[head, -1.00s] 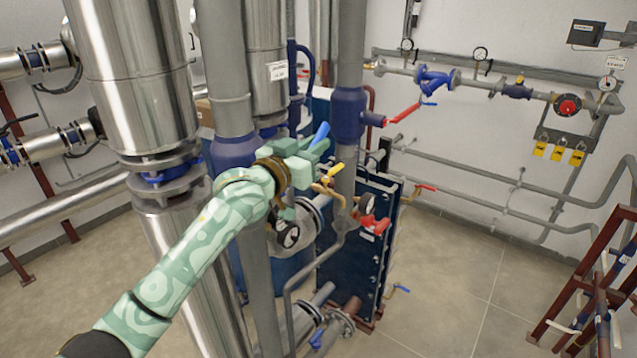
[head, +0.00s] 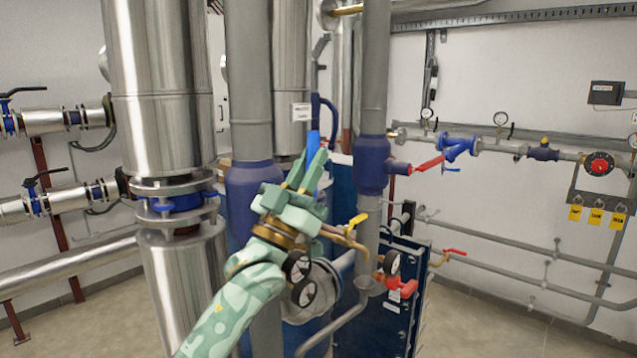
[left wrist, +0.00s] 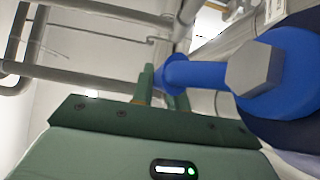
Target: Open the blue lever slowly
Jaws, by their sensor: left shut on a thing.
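The blue lever (head: 313,146) stands nearly upright in the head view, its top end showing above the fingers. My left gripper (head: 307,172), pale green, points upward and is shut on the blue lever. In the left wrist view the lever's blue arm (left wrist: 200,74) runs from between the green fingers (left wrist: 163,88) to a round hub with a grey hex bolt (left wrist: 254,70). In the head view my gripper and wrist hide the lower part of the lever and its valve. My right gripper is in neither view.
A yellow-handled valve (head: 358,219) and a pressure gauge (head: 392,262) sit close right of my wrist. Grey vertical pipes (head: 249,90) and (head: 374,80) flank the gripper. A red lever (head: 430,163) is farther right. Open floor (head: 480,320) lies at the lower right.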

